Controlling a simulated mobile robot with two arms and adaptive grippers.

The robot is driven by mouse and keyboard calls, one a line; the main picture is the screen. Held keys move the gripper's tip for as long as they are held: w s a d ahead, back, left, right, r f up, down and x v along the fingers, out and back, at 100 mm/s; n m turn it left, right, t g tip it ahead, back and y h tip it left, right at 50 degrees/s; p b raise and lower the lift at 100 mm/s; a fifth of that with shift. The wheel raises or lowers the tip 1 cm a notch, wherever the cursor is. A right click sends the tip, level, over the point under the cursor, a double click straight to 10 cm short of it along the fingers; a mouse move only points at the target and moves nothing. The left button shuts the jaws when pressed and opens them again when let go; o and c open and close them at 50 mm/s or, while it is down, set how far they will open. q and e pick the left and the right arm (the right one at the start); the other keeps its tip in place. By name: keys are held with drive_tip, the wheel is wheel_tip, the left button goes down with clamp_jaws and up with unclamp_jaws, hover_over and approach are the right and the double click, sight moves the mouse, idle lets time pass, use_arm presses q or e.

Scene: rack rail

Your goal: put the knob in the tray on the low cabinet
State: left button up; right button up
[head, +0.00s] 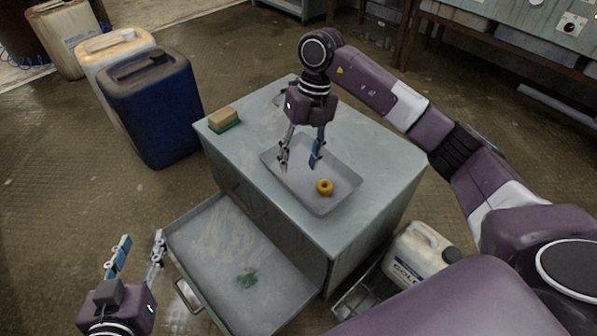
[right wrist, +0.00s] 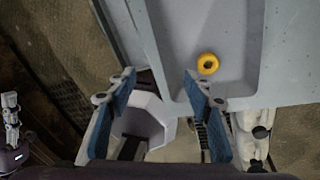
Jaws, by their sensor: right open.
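The knob (head: 324,187) is a small yellow ring-like piece with a dark centre. It lies in the grey tray (head: 347,203) on top of the low cabinet (head: 225,150). In the right wrist view the knob (right wrist: 208,64) lies on the tray floor, ahead of the fingers and apart from them. My right gripper (head: 300,160) is open and empty above the tray, to the left of the knob; its blue-padded fingers also show in the right wrist view (right wrist: 158,100). My left gripper (head: 138,252) is open and empty at the lower left, beside the pulled-out drawer.
An open drawer (head: 205,228) with a green patch juts from the cabinet front. A sponge (head: 224,118) lies on the cabinet's left corner. A blue canister (head: 152,105) stands at the left; a white canister (head: 418,255) stands at the cabinet's right.

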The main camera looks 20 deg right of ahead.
drive_tip(key=s+a+r+n+y, duration=0.1)
drive_tip(key=s+a+r+y, duration=0.15)
drive_tip(key=a, duration=0.55)
drive_tip(key=s+a+r+y, duration=0.15)
drive_tip(key=a+y, duration=0.25)
drive_tip(key=a, duration=0.4)
drive_tip(key=s+a+r+n+y, duration=0.1)
drive_tip(key=s+a+y, duration=0.25)
drive_tip(key=a, duration=0.45)
drive_tip(key=a+r+m+t+y, duration=0.1)
drive_tip(key=a+r+y, duration=0.4)
drive_tip(key=r, duration=0.3)
drive_tip(key=w+d+r+m+t+y, duration=0.2)
drive_tip(key=d+r+m+t+y, duration=0.15)
drive_tip(key=r+m+t, duration=0.55)
drive_tip(key=w+d+f+m+t+h, duration=0.2)
drive_tip(key=d+m+t+h, duration=0.4)
drive_tip(key=m, duration=0.3)
drive_tip(key=w+d+f+m+t+h, duration=0.2)
drive_tip(key=d+m+t+h, duration=0.35)
drive_tip(key=m, duration=0.35)
drive_tip(key=s+d+f+m+g+h, duration=0.3)
drive_tip(key=f, duration=0.5)
drive_tip(key=s+d+f+m+g+h, duration=0.3)
drive_tip(key=s+f+m+g, duration=0.1)
drive_tip(key=f, duration=0.5)
drive_tip(key=shift+d+f, duration=0.15)
drive_tip(key=shift+f, duration=0.05)
drive_tip(key=shift+s, duration=0.1)
